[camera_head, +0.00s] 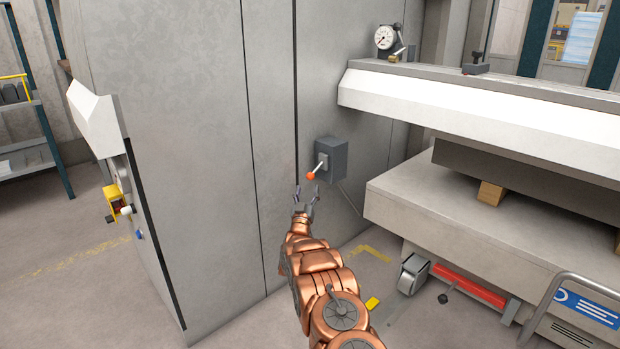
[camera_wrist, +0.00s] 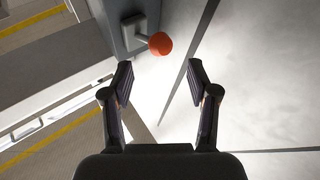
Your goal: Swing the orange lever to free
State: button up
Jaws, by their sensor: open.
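The lever (camera_head: 317,168) is a short pale rod with a round orange knob. It sticks out from a grey box on the machine's side panel and slants down to the left in the head view. My gripper (camera_head: 306,190) is just below the knob, with its fingers apart and nothing between them. In the wrist view the orange knob (camera_wrist: 160,43) is beyond the open fingertips of my gripper (camera_wrist: 160,72), near the middle, and does not touch them. The lever's rod runs left from the knob to its grey box.
The grey box (camera_head: 333,160) is fixed to the tall grey cabinet (camera_head: 200,130). To the right, a white beam (camera_head: 480,108) juts out over a grey bed (camera_head: 450,215) with a wooden block (camera_head: 491,193). A gauge (camera_head: 384,38) stands above. Open floor lies left of the cabinet.

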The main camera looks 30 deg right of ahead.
aim_at(310, 179)
jog(key=shift+b+x, duration=0.95)
jog(key=shift+x, duration=1.6)
jog(key=shift+w+d+r+b, duration=0.1)
jog(key=shift+w+d+b, duration=0.4)
jog(key=shift+w+d, duration=0.05)
jog(key=shift+w+d+r, duration=0.2)
jog(key=shift+w+r, duration=0.1)
jog(key=shift+w, duration=0.05)
jog(key=c, duration=0.6)
jog(key=shift+w+a, duration=0.1)
grip_shut()
